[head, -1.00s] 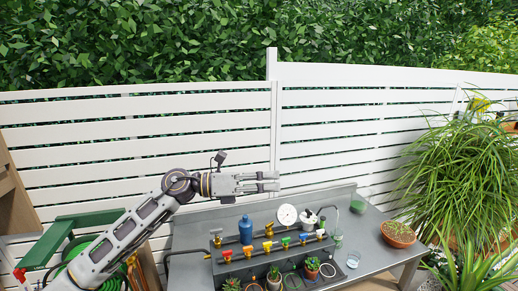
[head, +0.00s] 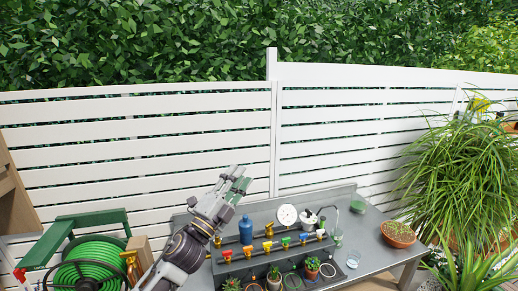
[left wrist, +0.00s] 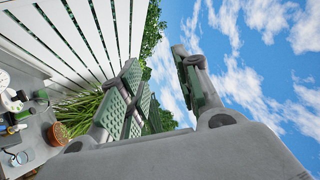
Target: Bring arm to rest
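My left gripper (head: 238,178) is raised in front of the white fence, above the back left part of the metal bench (head: 366,240). It points up and to the right and holds nothing. In the left wrist view its two green-padded fingers (left wrist: 155,85) stand apart, with sky and hedge between them. My left arm comes up from the bottom of the head view, and its wrist covers part of the bench's left side. My right arm and gripper are not in view.
A green hose reel (head: 88,266) stands at the left. The air above the bench is clear.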

